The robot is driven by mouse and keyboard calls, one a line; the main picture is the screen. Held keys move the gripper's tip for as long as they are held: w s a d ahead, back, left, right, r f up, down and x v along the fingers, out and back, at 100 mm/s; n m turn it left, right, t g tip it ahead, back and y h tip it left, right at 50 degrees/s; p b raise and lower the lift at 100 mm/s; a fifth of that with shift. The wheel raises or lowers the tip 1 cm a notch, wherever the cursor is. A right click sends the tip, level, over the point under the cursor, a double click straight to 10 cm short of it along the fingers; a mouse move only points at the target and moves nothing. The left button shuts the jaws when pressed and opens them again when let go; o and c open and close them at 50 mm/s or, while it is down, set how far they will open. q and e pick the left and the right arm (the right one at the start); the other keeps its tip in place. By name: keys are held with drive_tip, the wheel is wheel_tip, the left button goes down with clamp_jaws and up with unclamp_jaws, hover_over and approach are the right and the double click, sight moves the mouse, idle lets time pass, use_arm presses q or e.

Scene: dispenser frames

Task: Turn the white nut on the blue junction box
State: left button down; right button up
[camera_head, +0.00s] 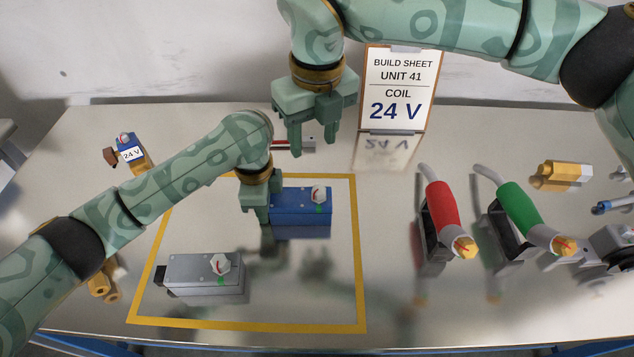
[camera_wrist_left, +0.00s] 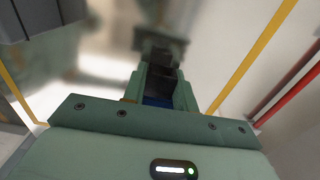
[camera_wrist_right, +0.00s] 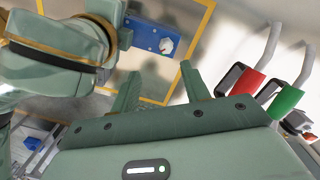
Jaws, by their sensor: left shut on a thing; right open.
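The blue junction box (camera_head: 290,224) sits inside the yellow taped square. The white nut (camera_head: 319,193) is on its top near the right end, with a red mark on it and a green spot beside it. My left gripper (camera_head: 264,215) is shut on the box's left end. In the left wrist view only a sliver of blue (camera_wrist_left: 157,101) shows between its fingers. My right gripper (camera_head: 308,140) is open and empty, pointing down, above and behind the box. The right wrist view shows the box (camera_wrist_right: 143,35) and nut (camera_wrist_right: 166,46) beyond its fingers.
A grey box (camera_head: 200,272) with its own white nut stands at the square's front left. A red-handled tool (camera_head: 441,208) and a green-handled tool (camera_head: 522,213) stand in holders at right. A build sheet (camera_head: 397,85) reads coil 24 V. A blue 24 V part (camera_head: 127,141) is far left.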

sight(318, 189)
drive_tip(key=f+m, duration=0.1)
drive_tip(key=f, duration=0.3)
drive_tip(key=f+m, duration=0.2)
drive_tip(key=f, duration=0.2)
drive_tip(key=f+m, duration=0.2)
drive_tip(key=f, duration=0.2)
drive_tip(key=shift+s+d+f+h, duration=0.1)
drive_tip(key=shift+d+f+h, duration=0.05)
drive_tip(key=shift+d+h, duration=0.2)
drive_tip(key=shift+c, duration=0.4)
drive_tip(key=c, duration=0.9)
